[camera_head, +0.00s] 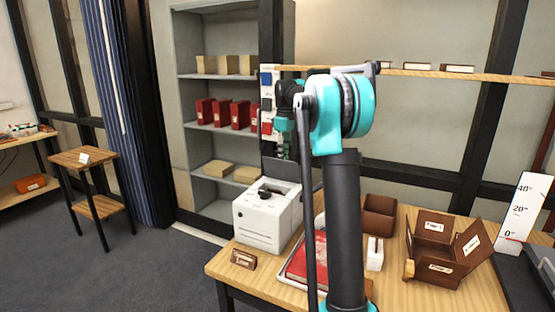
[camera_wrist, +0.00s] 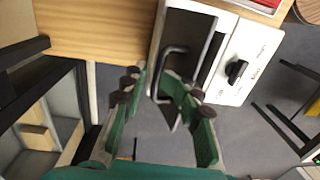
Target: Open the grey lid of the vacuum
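The vacuum is a white box-shaped machine (camera_head: 262,222) on the near left part of the wooden table, with a black knob on its top. A dark grey panel (camera_head: 283,168), apparently its lid, shows at its back in the head view, partly behind my arm; I cannot tell its exact angle. In the wrist view the machine (camera_wrist: 237,82) shows its black knob, a dark grey area (camera_wrist: 184,40) and a grey looped handle (camera_wrist: 172,49). My gripper (camera_wrist: 160,88) is open, its green fingers apart around the handle's end. It hangs above the machine's back in the head view (camera_head: 284,150).
A red book (camera_head: 305,262) in a tray, brown boxes (camera_head: 432,232) and a white holder (camera_head: 375,254) stand to the right on the table (camera_head: 227,266). A grey shelf (camera_head: 190,150) is behind. A wooden stool (camera_head: 84,157) stands left, with free floor between.

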